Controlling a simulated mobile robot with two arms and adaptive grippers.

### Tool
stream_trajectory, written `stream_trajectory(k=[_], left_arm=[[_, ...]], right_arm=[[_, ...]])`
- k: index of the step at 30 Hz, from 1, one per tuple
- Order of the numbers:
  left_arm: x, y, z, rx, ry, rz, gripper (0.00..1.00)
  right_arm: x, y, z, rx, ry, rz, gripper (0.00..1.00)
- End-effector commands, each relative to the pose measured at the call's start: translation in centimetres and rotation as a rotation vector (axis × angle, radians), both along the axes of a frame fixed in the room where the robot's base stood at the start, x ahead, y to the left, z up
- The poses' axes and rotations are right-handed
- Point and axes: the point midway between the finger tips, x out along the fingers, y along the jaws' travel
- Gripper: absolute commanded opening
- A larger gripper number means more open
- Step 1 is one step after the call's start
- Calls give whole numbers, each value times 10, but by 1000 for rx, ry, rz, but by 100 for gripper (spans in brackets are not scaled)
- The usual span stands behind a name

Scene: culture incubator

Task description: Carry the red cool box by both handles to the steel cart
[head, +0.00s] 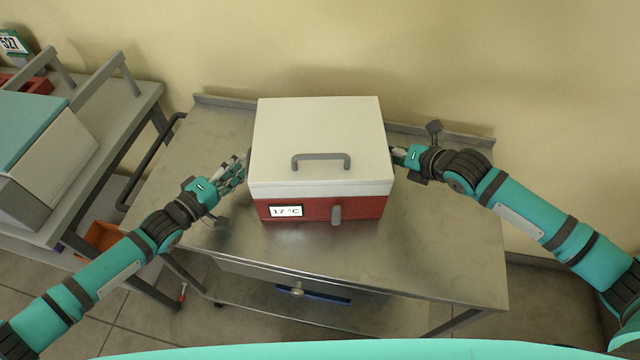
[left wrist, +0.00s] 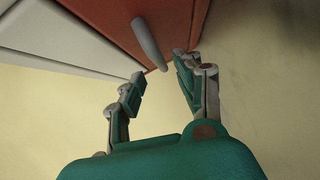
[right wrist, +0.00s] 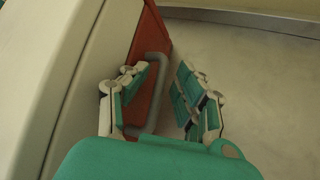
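The red cool box (head: 340,208) has a cream lid with a grey handle on top and a "17 °C" display on its front. It rests on the steel cart (head: 450,240), near the middle of the top. My left gripper (head: 240,168) is open at the box's left side; in the left wrist view the grey side handle (left wrist: 149,45) lies just beyond its fingertips. My right gripper (head: 402,156) is at the right side; in the right wrist view its open fingers (right wrist: 163,78) stand on either side of the other side handle (right wrist: 154,100), with a gap visible.
A grey bench (head: 140,105) to the left holds a teal-lidded box (head: 60,165), rails and a red item. An orange bin (head: 103,238) sits beneath it. The wall runs close behind the cart. The cart top is clear in front and at both sides.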

Motion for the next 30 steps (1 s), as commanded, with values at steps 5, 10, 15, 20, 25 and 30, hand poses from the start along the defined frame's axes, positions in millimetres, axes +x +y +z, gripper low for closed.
stream_trajectory(k=[5, 10, 15, 20, 25, 30], left_arm=[[-24, 17, 3, 2, 1, -1, 35], [-38, 27, 5, 1, 1, 0, 35], [-42, 31, 7, 1, -2, 0, 35], [-42, 31, 7, 0, -1, 0, 35], [-42, 31, 7, 0, -1, 0, 35], [-42, 31, 7, 0, -1, 0, 35]], right_arm=[[0, 1, 0, 1, 0, 2, 35], [0, 1, 0, 1, 0, 2, 35], [-5, -2, 3, 0, 0, 2, 35], [-22, -13, 18, -4, 0, 2, 35], [-49, -29, 41, -7, -1, 1, 35], [-71, -40, 59, -4, -1, 1, 35]])
